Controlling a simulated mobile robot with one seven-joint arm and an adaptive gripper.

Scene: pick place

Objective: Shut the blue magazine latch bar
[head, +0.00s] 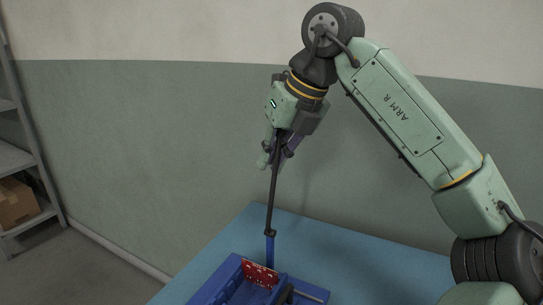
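A blue magazine (212,279) sits on the blue table, cut off by the bottom edge of the head view. A red board (260,273) stands in it. A blue post (270,252) rises at its back, and a long thin dark bar (271,205) runs up from there, nearly upright; it looks like the latch bar, raised. My gripper (276,153) points down at the bar's upper end. Its fingers show on either side of the bar. The view is too small to tell whether they touch or grip it.
The blue table top (365,262) is clear to the right of the magazine. A wall stands close behind. A metal shelf (18,160) with a cardboard box (16,203) is at the far left, away from the table.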

